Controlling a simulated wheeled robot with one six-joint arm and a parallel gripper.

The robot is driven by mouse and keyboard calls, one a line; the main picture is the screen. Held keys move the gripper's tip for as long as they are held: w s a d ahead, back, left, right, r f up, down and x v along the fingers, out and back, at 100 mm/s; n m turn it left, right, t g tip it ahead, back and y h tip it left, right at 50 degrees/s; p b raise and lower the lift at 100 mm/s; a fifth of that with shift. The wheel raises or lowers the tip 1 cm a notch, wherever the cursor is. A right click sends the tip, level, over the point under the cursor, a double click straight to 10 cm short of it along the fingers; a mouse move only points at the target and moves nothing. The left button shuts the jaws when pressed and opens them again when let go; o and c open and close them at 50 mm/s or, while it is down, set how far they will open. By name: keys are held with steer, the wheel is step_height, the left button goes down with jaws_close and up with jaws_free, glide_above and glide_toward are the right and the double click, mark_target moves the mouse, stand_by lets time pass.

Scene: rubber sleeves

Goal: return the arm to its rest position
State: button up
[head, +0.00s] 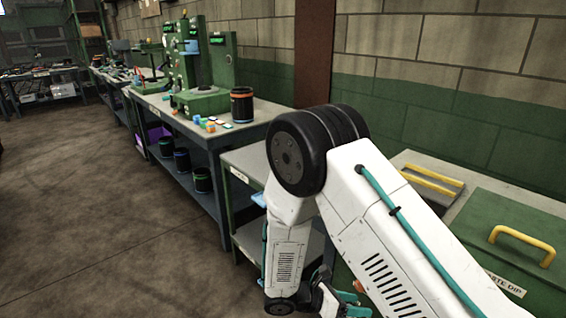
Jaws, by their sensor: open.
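My white arm (385,225) fills the lower right of the head view, bent at a large black joint (300,152). Its forearm (287,257) hangs down in front of the small side table. My gripper (340,304) is partly in view at the bottom edge, low beside the green cabinet, and is open. Its fingertips are cut off or too small to make out clearly, and I see nothing held in it.
A workbench (262,112) with a green machine (198,65) and a black cylinder (242,106) stands left of my arm. Dark containers sit on its lower shelf. A green lidded cabinet (490,215) with yellow handles is at right. The floor (100,220) at left is clear.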

steer(key=s+d+r+m+y, duration=0.2)
steer(key=s+r+m+y, duration=0.2)
steer(key=s+r+m, duration=0.3)
steer(key=s+d+r+m+y, duration=0.3)
steer(key=s+r+m+y, duration=0.2)
steer(key=r, duration=1.1)
steer(key=s+d+r+m+y, duration=0.2)
steer(key=s+r+m+y, duration=0.3)
steer(key=s+r+m, duration=0.3)
step_height(320, 180, up, 4)
steer(key=m, duration=0.4)
steer(key=shift+s+d+t, duration=0.3)
steer(key=shift+s+d, duration=0.1)
